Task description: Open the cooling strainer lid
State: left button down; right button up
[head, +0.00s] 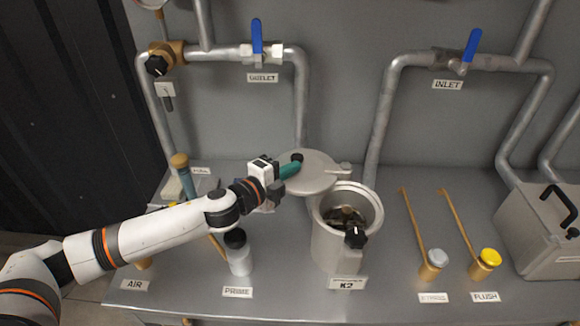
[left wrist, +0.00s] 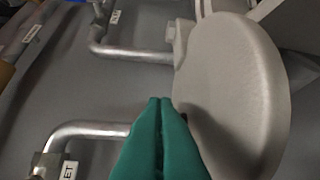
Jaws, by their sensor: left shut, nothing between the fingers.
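The cooling strainer (head: 331,238) is a grey metal pot labelled K2. Its round grey lid (head: 312,176) is swung off to the left and back of the pot on its hinge, so the mouth is uncovered and dark parts show inside. My left gripper (head: 294,168) has green fingers, shut and empty, at the left part of the lid near its black knob (head: 297,158). In the left wrist view the shut green fingers (left wrist: 160,110) are beside the lid (left wrist: 235,90); whether they touch it I cannot tell. My right gripper is not in view.
A white bottle with a black cap (head: 238,252) stands to the left. Pipes with blue-handled valves (head: 257,38) run behind. A grey case (head: 545,232) is at the right.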

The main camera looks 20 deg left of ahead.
aim_at(288, 159)
pick_arm(q)
jog(key=w, duration=0.1)
jog(key=w+a+p, duration=0.1)
jog(key=shift+w+a+r, duration=0.1)
jog(key=shift+w+r, duration=0.05)
jog(key=shift+w, duration=0.15)
jog(key=shift+w+a, duration=0.15)
jog(key=shift+w, duration=0.25)
jog(key=shift+s, duration=0.1)
